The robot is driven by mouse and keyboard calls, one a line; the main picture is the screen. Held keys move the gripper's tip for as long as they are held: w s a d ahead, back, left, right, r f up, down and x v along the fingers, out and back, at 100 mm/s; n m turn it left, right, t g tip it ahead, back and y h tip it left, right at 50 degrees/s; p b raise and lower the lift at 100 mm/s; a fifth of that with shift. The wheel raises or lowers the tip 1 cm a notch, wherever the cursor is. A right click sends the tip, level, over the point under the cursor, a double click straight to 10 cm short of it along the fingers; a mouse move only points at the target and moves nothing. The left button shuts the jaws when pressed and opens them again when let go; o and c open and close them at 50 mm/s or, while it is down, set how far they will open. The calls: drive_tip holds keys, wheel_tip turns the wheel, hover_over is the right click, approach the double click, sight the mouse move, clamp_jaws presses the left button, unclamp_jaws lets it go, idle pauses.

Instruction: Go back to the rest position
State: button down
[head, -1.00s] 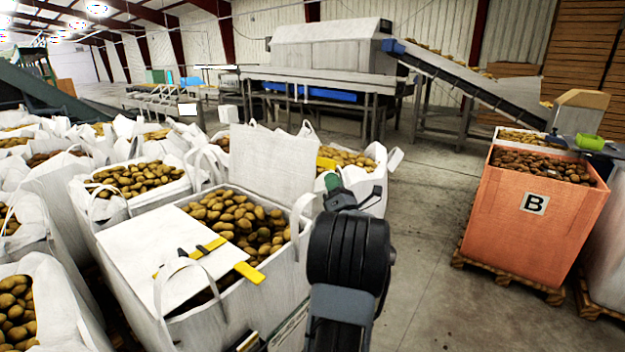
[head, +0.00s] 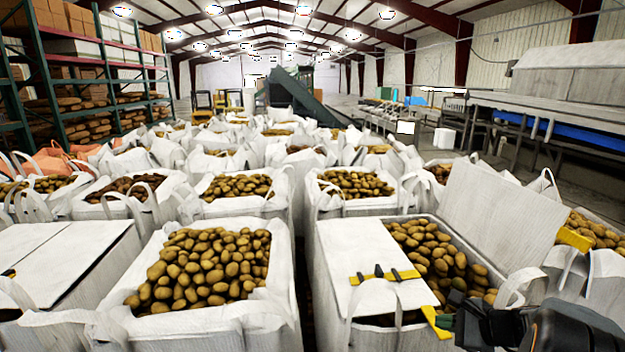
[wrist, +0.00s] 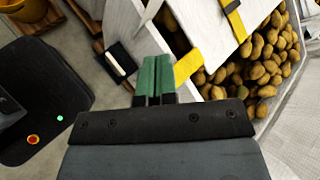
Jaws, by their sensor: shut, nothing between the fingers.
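My gripper (wrist: 155,78) shows in the wrist view with its two green fingers together and nothing between them. It is over the floor, close beside a white potato box, and apart from the potatoes. In the head view only part of my dark arm shows, at the lower right corner; I cannot make out the fingers there. The white box (head: 330,275) beside my arm is filled with potatoes (head: 440,255). One white lid panel (head: 365,250) lies flat over part of it, and another panel (head: 505,215) stands raised at its right.
Several white bags of potatoes crowd the middle; an open one (head: 205,270) stands left of the box. Shelving (head: 95,85) stands at the far left, grading machinery (head: 570,100) at the right.

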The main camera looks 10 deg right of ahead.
drive_tip(key=s+a+r+n+g+h+p, duration=0.2)
drive_tip(key=s+a+r+n+h+p, duration=0.1)
drive_tip(key=a+r+n, duration=0.4)
drive_tip(key=s+a+r+n+g+h+p, duration=0.3)
drive_tip(key=s+a+r+n+p, duration=0.3)
drive_tip(key=a+n, duration=0.5)
drive_tip(key=r+n+p, duration=0.1)
drive_tip(key=n+p, duration=0.1)
drive_tip(key=n, duration=0.1)
drive_tip(key=shift+a, duration=0.15)
drive_tip(key=shift+r, duration=0.1)
